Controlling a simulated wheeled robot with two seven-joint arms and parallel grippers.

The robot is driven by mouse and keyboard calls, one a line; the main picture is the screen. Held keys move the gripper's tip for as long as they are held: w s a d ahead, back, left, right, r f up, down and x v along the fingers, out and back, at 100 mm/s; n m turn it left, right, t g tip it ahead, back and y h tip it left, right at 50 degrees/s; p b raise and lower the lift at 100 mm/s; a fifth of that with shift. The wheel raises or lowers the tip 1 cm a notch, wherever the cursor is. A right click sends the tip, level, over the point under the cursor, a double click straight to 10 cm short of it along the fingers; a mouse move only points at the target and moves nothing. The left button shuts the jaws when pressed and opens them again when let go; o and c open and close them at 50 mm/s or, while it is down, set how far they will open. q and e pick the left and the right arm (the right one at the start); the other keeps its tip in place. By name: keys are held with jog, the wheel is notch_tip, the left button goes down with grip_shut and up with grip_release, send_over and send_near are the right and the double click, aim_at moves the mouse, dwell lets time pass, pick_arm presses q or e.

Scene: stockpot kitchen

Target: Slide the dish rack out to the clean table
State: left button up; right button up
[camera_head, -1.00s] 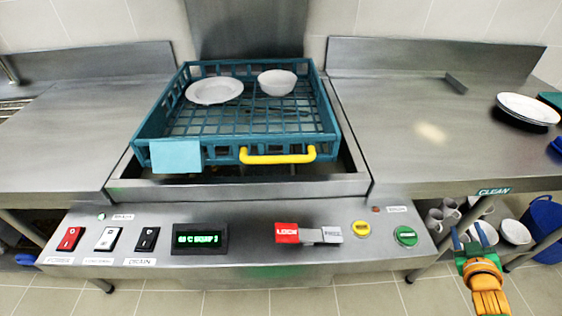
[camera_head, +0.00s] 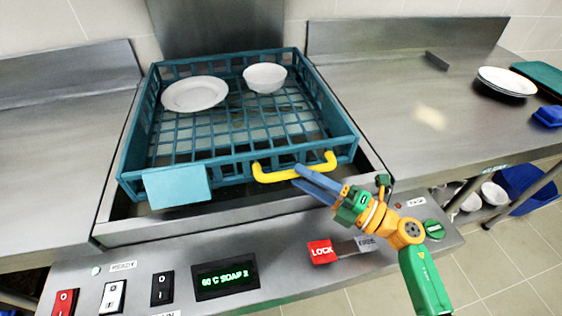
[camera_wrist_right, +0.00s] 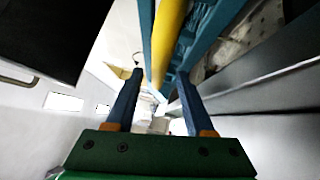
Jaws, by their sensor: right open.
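The teal dish rack (camera_head: 230,140) sits in the washer bay between two steel tables, with a white plate (camera_head: 195,94) and a white bowl (camera_head: 265,77) in it. A yellow handle (camera_head: 272,176) is on its front side, and a light blue card hangs to its left. My right gripper (camera_head: 307,178) is open at the right part of the handle. In the right wrist view the yellow handle (camera_wrist_right: 168,35) shows ahead of and between the open fingers (camera_wrist_right: 158,95). I cannot tell whether they touch it. My left gripper is not in view.
The clean table (camera_head: 400,110) on the right has free room, with stacked white plates (camera_head: 507,81) and a blue item (camera_head: 548,115) at its far right. The bay's raised steel rim surrounds the rack. A red LOCK switch (camera_head: 322,251) is on the front panel.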

jog(key=shift+w+a+r, duration=0.1)
jog(key=shift+w+r, duration=0.05)
jog(key=shift+r, duration=0.2)
jog(key=shift+w+a, duration=0.15)
jog(key=shift+a, duration=0.15)
jog(key=shift+w+a, duration=0.15)
jog(key=shift+a, duration=0.3)
jog(key=shift+w+a+f, duration=0.15)
jog(key=shift+a, duration=0.2)
jog(key=shift+d, duration=0.2)
grip_shut()
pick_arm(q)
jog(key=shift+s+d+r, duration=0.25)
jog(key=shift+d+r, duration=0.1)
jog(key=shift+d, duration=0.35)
